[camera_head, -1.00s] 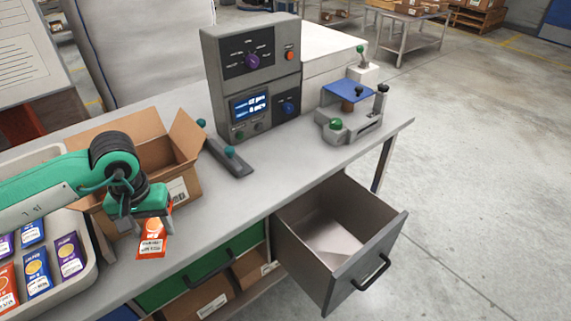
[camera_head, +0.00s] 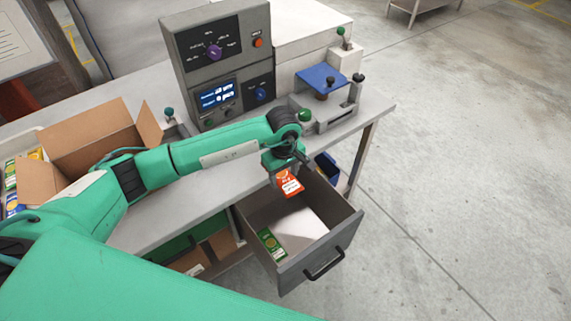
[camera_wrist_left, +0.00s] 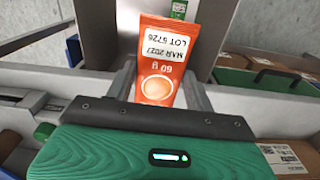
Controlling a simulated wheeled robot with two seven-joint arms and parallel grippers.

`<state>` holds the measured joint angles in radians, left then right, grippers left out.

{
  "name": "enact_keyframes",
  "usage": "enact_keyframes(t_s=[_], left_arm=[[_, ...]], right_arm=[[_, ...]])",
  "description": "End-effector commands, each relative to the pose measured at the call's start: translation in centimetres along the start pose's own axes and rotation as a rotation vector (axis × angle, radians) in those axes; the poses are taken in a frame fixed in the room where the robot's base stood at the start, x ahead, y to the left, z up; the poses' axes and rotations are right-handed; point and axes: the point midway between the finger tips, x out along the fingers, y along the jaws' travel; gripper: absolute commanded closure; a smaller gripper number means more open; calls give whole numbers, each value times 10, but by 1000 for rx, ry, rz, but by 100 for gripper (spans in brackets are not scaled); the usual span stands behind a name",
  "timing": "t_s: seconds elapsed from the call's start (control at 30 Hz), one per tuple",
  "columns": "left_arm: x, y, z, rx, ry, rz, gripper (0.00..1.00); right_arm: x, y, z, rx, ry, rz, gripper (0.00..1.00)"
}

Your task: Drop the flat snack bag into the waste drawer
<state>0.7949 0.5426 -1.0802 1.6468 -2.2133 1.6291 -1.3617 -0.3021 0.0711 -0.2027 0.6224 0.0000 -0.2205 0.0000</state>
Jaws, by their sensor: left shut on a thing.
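My left gripper (camera_head: 280,170) is shut on an orange-red snack bag (camera_head: 290,183), which hangs over the back part of the open waste drawer (camera_head: 332,248). In the left wrist view the orange bag (camera_wrist_left: 160,65) sits between the two fingers, with its printed label facing the camera. The drawer is grey with a black handle and is pulled out from the bench. A green bag (camera_head: 271,243) lies inside it at the left, and its end also shows in the left wrist view (camera_wrist_left: 179,8). My right gripper is not in view.
A grey control box (camera_head: 220,65) and a blue-topped device (camera_head: 322,80) stand on the bench behind my arm. An open cardboard box (camera_head: 95,140) and a tray with several bags are at the left. A blue bin (camera_head: 327,168) stands beyond the drawer. The floor at the right is clear.

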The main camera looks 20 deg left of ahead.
Motion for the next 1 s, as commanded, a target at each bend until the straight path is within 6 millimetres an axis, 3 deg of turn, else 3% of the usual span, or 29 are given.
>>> enact_keyframes(t_s=[0.27,0.7,1.0], left_arm=[[15,1,2,-49,-1,-6,69],[62,1,2,-46,-1,-5,69],[66,1,2,-46,0,-5,69]], right_arm=[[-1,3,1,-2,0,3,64],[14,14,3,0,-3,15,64],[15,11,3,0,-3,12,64]])
